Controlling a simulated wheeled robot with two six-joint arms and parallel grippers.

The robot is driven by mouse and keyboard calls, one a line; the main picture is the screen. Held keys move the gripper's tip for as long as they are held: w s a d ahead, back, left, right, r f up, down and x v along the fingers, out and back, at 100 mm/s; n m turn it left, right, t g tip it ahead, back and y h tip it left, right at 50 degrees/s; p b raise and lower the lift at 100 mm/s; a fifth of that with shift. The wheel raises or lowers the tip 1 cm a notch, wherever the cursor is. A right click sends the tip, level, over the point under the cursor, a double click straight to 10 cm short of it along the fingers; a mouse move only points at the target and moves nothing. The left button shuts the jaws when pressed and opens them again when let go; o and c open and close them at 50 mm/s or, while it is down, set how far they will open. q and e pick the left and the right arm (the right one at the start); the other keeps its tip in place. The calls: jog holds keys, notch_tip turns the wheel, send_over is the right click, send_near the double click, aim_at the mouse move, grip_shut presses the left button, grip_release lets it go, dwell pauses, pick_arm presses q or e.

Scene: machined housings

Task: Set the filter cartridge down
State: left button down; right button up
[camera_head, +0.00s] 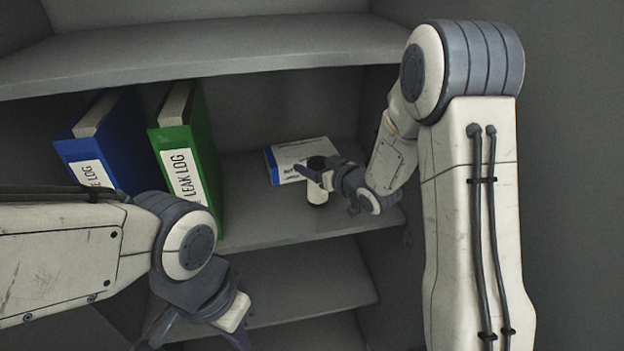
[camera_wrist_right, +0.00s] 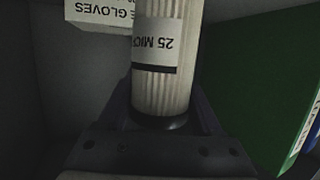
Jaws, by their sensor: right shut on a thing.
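The filter cartridge (camera_head: 317,190) is a small white cylinder with a dark cap, upright over the middle shelf (camera_head: 265,222). In the right wrist view the cartridge (camera_wrist_right: 160,85) shows white pleats, a "25 MIC..." label and a dark end. My right gripper (camera_head: 322,174) is shut on it, with a finger on each side. I cannot tell whether its lower end touches the shelf. My left gripper (camera_head: 198,338) is low at the front left, its fingers apart and empty, away from the cartridge.
A white and blue box (camera_head: 300,152) lies just behind the cartridge; its label reads "...E GLOVES" in the wrist view (camera_wrist_right: 100,12). A green binder (camera_head: 190,160) and a blue binder (camera_head: 110,145) stand to the left. Bare shelf lies between the green binder and the cartridge.

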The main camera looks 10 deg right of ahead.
aim_at(317, 198)
notch_tip(317, 198, down, 4)
jog(key=shift+r, duration=0.1)
jog(key=shift+f, duration=0.25)
jog(key=o, duration=1.5)
jog(key=shift+s+r, duration=0.1)
